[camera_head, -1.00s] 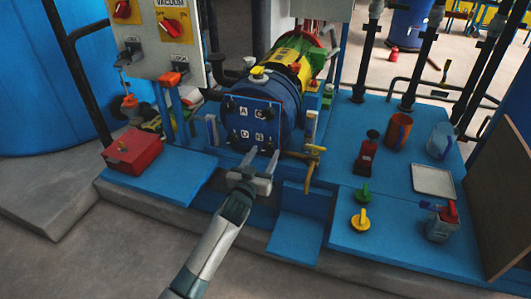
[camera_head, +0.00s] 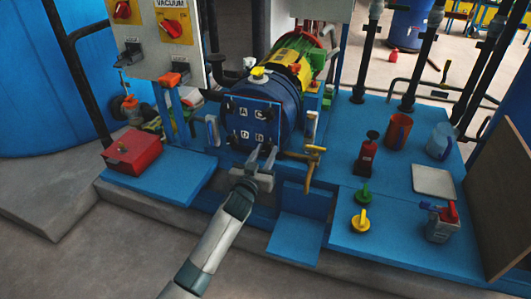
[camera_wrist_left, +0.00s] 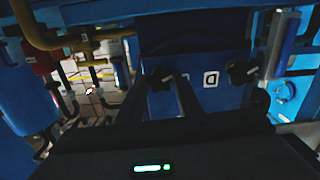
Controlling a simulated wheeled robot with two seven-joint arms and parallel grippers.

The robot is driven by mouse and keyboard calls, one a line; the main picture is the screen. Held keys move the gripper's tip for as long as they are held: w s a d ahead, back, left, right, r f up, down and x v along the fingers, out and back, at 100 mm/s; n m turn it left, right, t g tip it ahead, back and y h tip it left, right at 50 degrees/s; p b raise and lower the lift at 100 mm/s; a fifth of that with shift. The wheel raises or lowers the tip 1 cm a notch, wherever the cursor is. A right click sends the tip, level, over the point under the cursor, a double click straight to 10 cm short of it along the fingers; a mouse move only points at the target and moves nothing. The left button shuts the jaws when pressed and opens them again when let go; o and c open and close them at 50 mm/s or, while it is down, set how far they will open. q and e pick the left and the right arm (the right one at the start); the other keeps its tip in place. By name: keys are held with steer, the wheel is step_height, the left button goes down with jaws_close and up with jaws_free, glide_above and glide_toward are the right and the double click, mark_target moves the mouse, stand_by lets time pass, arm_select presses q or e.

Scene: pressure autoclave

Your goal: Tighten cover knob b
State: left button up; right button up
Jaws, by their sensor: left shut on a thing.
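The square blue cover (camera_head: 251,123) closes the front of the blue autoclave drum (camera_head: 286,98). It has dark knobs near its corners and small white letter labels, too small to read surely in the head view. My left gripper (camera_head: 262,155) reaches the cover's lower right corner from below and is shut on the dark knob there. In the left wrist view its fingers (camera_wrist_left: 162,97) lie on either side of that knob (camera_wrist_left: 163,80). Another dark knob (camera_wrist_left: 240,72) sits across the cover, beside a label like a D. The held knob's own label is hidden or unreadable. My right gripper is out of view.
A brass valve handle (camera_head: 311,165) hangs close to the right of the cover. A red box (camera_head: 132,152) stands at the left. On the right platform are a green knob (camera_head: 363,194), a yellow knob (camera_head: 360,219), a pale tray (camera_head: 433,180) and cans.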

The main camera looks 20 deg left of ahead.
arm_select(q)
steer(key=m+p, duration=0.2)
steer(key=m, duration=0.3)
steer(key=m+p, duration=0.1)
steer(key=m, duration=0.3)
steer(key=shift+d, duration=0.1)
steer(key=m, duration=0.3)
steer(key=shift+m, duration=0.3)
steer(key=m+p, duration=0.1)
steer(key=m, duration=0.2)
steer(key=shift+f+m, duration=0.1)
steer(key=shift+m, duration=1.1)
steer(key=m, duration=0.3)
steer(key=shift+f+m, duration=0.1)
steer(key=shift+m, duration=0.6)
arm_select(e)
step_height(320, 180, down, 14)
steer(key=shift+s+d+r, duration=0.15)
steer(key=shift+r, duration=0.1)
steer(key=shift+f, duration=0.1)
